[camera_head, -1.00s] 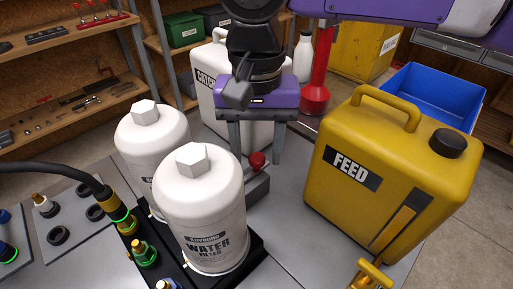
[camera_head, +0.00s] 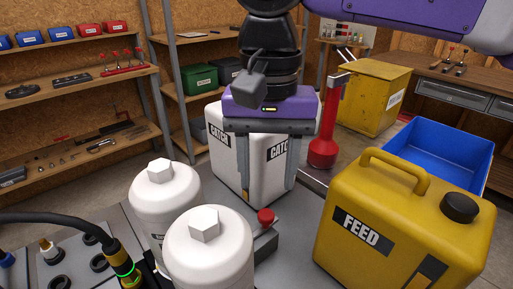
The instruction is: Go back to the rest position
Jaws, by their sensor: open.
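My gripper (camera_head: 268,188) hangs from my dark wrist at the upper middle of the head view. Its two grey fingers point down and stand apart, with nothing between them that I can see them gripping. Behind the fingers stands the white CATCH container (camera_head: 230,160), partly hidden by the gripper. The gripper is above and behind the two white filter canisters (camera_head: 207,255), in the picture's sense, and left of the yellow FEED container (camera_head: 400,235).
A red-topped valve (camera_head: 265,217) sits on the grey bench (camera_head: 290,262) below the gripper. A blue bin (camera_head: 440,150) and a red pillar-like object (camera_head: 322,148) are at right. A black hose (camera_head: 60,217) arches at lower left. Shelves (camera_head: 85,85) line the back.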

